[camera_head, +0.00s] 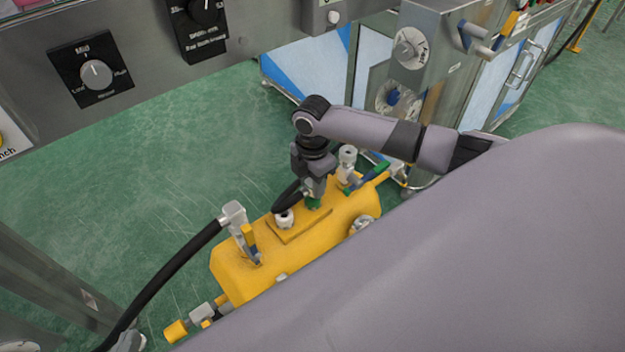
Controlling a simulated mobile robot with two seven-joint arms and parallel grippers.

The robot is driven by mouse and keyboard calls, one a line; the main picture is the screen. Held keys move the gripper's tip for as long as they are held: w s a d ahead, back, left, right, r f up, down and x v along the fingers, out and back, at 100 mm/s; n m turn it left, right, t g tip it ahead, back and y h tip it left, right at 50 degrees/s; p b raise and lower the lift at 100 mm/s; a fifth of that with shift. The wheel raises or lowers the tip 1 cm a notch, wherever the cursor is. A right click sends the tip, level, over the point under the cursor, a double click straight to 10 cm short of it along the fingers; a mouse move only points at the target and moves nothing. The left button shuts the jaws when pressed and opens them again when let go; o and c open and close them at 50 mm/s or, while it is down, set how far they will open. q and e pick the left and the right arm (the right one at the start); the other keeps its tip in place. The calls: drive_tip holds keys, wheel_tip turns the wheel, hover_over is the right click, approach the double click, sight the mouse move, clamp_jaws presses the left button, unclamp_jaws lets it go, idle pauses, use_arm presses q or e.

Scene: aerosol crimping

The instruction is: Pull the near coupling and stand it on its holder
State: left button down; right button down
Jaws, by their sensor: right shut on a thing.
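My right gripper (313,188) points down over the yellow tank (240,277). It is shut on what looks like the near coupling (307,196), a small grey fitting mostly hidden by the jaws. A short dark hose piece (288,197) curves beside it, and a green part (313,204) shows just below the jaws. I cannot tell whether the coupling is still seated. A white round fitting (285,219) stands on the tank's raised plate, just left of the gripper. My left gripper is not in view.
A pale fitting (347,160) and green-handled valve (376,171) are right of the gripper. A control panel (140,60) overhangs the upper left. Green floor (170,150) is clear behind.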

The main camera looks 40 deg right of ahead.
idle(0.5)
drive_tip(key=shift+p, duration=0.5)
drive_tip(key=shift+f, duration=0.5)
idle(0.6)
drive_tip(key=shift+p, duration=0.4)
drive_tip(key=shift+p, duration=0.35)
idle(0.9)
drive_tip(key=c, duration=0.6)
unclamp_jaws()
drive_tip(key=shift+f, duration=0.1)
